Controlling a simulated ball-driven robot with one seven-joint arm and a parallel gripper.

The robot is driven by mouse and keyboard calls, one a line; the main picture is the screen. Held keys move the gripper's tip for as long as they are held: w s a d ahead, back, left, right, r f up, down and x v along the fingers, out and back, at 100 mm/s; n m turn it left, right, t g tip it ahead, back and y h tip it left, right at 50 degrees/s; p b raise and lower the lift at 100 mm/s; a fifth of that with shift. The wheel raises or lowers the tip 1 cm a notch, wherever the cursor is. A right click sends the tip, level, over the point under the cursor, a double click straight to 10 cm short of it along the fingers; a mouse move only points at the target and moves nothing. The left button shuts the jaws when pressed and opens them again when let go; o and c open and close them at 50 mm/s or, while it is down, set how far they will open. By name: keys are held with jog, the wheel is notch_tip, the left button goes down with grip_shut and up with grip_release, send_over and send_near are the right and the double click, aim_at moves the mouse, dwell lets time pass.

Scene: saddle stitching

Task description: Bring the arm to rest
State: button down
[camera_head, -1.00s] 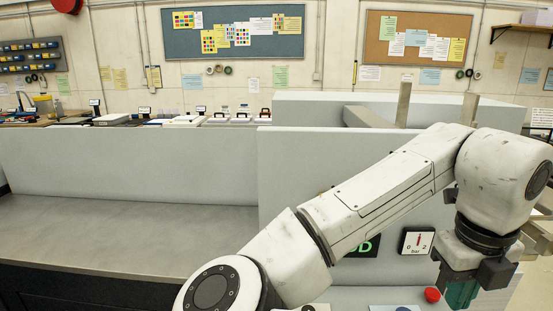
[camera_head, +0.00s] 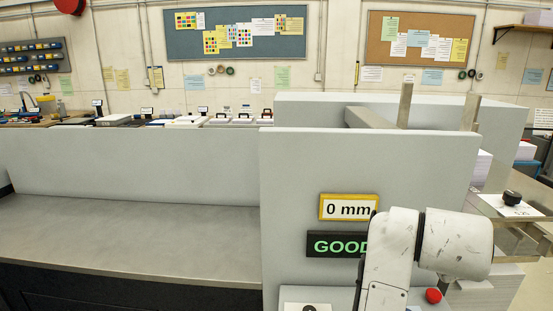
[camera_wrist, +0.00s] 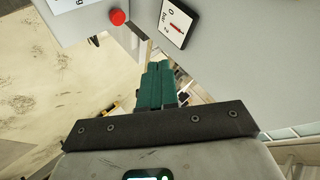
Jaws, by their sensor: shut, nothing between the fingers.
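My gripper (camera_wrist: 157,84) shows in the wrist view as green fingers held together, shut with nothing between them. It points toward the grey machine and the floor. In the head view my white arm is folded low at the lower right, in front of the machine (camera_head: 290,170), and the gripper itself is out of sight there. The arm covers the right end of the green GOOD display (camera_head: 335,244).
A yellow-framed 0 mm display (camera_head: 348,208) sits above the GOOD display. A red button (camera_head: 433,295) is close beside my arm; the red button (camera_wrist: 117,17) and a dial (camera_wrist: 176,23) show in the wrist view. A bare grey worktop (camera_head: 130,235) lies left. A black knob (camera_head: 511,198) stands at right.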

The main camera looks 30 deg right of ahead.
jog(key=w+a+f+n+t+y, duration=0.25)
jog(key=a+f+n, duration=0.25)
jog(key=f+n, duration=0.4)
jog(key=s+a+f+n+g+y, duration=0.1)
jog(key=s+a+f+n+y, duration=0.2)
jog(key=a+f+n, duration=0.5)
jog(key=s+a+f+n+g+y, duration=0.1)
jog(key=s+a+f+n+y, duration=0.35)
jog(key=a+f, duration=0.55)
jog(key=s+f+g+b, duration=0.2)
jog(key=s+f+b, duration=0.3)
jog(key=f, duration=0.3)
jog(key=s+d+f+g+b, duration=0.1)
jog(key=s+f+g+b, duration=0.1)
jog(key=s+f+b, duration=0.3)
notch_tip(320, 180, down, 3)
jog(key=shift+r+n+h, duration=0.1)
jog(key=shift+n+h, duration=0.25)
jog(key=shift+h, duration=0.05)
dwell(1.0)
